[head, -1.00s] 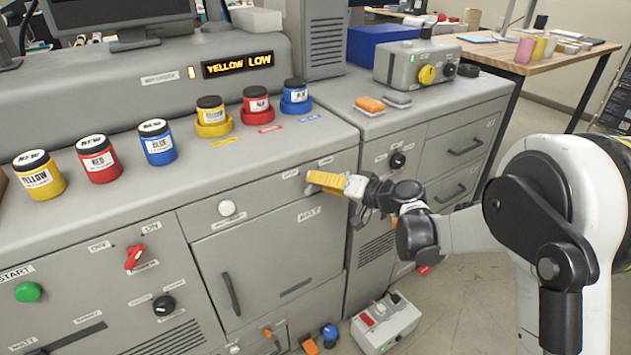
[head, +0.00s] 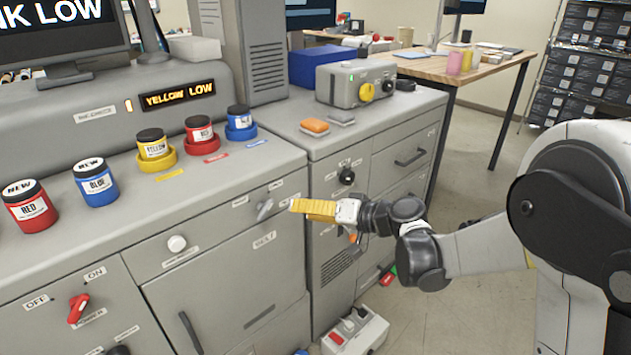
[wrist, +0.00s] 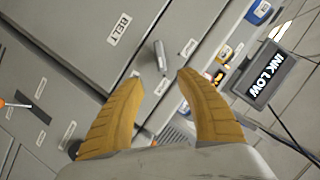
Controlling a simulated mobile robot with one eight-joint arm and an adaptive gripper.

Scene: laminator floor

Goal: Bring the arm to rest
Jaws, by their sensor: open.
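My gripper (head: 300,207) is held out in front of the grey machine (head: 228,238), near a small grey lever (head: 265,210) on its front panel. In the wrist view my gripper (wrist: 154,80) has its two yellow fingers spread apart with nothing between them. The grey lever (wrist: 160,56) shows beyond the fingertips, and I see a gap of panel around it. In the head view my arm reaches in from the right, its links bent.
Red (head: 31,206) and blue (head: 96,183) NEW jars stand on the machine top. Yellow, red and blue jars sit in coloured rings behind. A grey-white box (head: 355,330) with a red switch stands on the floor below my arm. Open floor lies right, before a wooden table (head: 450,66).

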